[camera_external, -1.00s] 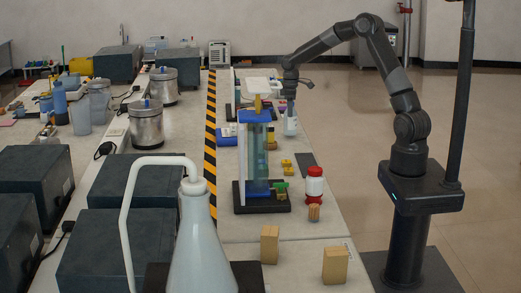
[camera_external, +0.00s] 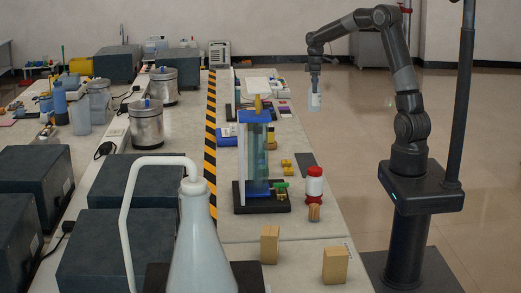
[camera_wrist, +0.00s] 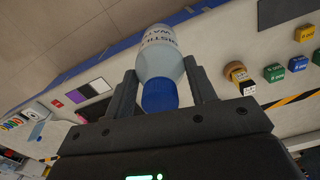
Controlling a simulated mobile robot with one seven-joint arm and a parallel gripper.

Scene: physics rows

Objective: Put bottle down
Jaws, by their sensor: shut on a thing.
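A pale bottle with a blue cap (camera_wrist: 160,62) is between the fingers of my gripper (camera_wrist: 160,90) in the wrist view. Lettering shows on its side, partly readable as "WAT". In the external view the bottle (camera_external: 314,102) hangs below my gripper (camera_external: 314,76), upright, raised and just right of the table's right edge in the picture. My gripper is shut on it. The long table (camera_external: 300,158) lies to its left and below.
A blue-topped column apparatus (camera_external: 256,160) stands on the table, with a red-and-white jar (camera_external: 314,183) to its right. Wooden blocks (camera_external: 335,265) stand nearer. Floor is open right of the table.

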